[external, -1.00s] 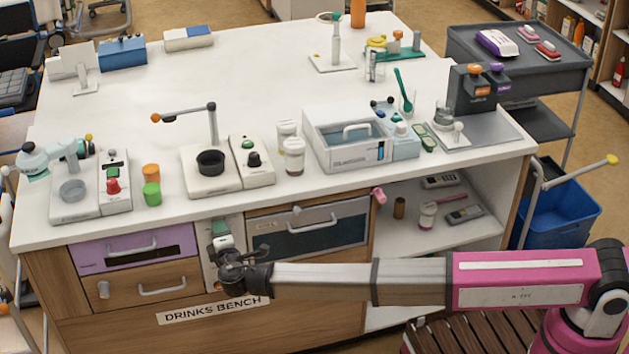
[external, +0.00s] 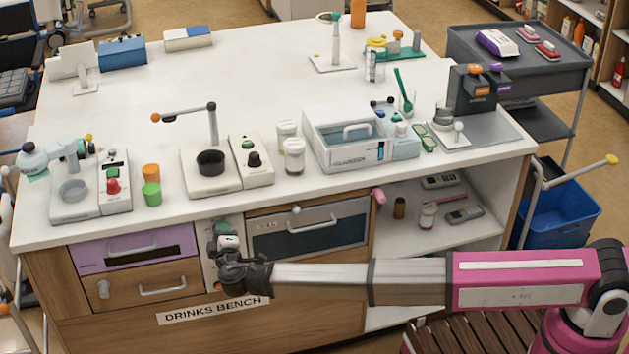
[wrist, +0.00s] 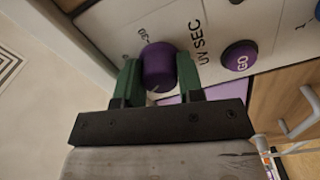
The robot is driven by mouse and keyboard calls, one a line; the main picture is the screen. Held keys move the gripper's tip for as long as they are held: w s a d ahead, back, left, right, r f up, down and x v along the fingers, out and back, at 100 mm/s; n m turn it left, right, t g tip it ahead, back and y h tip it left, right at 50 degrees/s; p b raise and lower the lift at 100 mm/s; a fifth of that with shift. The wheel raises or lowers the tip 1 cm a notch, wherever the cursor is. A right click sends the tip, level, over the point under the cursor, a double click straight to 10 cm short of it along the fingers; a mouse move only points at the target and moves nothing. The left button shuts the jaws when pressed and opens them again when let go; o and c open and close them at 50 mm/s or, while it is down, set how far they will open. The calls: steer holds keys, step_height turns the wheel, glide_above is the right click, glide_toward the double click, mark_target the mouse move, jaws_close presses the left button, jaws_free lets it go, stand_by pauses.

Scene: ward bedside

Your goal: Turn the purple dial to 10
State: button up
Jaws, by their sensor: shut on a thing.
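The purple dial (wrist: 158,66) sits on a pale panel in the wrist view, between the two green fingers of my gripper (wrist: 160,80). The fingers are shut on its sides. A small light mark shows on the dial's near edge. Printed numbers (wrist: 143,33) beside the dial are partly hidden and hard to read, so I cannot tell its setting. In the external view my gripper (external: 226,240) is at the front of the bench, over the narrow pale panel (external: 209,275); the dial is hidden there.
A purple GO button (wrist: 240,55) is right of the dial, beyond the "UV SEC" label (wrist: 202,44). In the external view a lilac drawer (external: 102,258) is left of my gripper and a dark-fronted oven-like unit (external: 308,232) is right. The bench top (external: 130,120) overhangs nearby.

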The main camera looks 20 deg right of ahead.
steer(key=o, duration=0.9)
steer(key=s, duration=1)
steer(key=shift+s, duration=0.4)
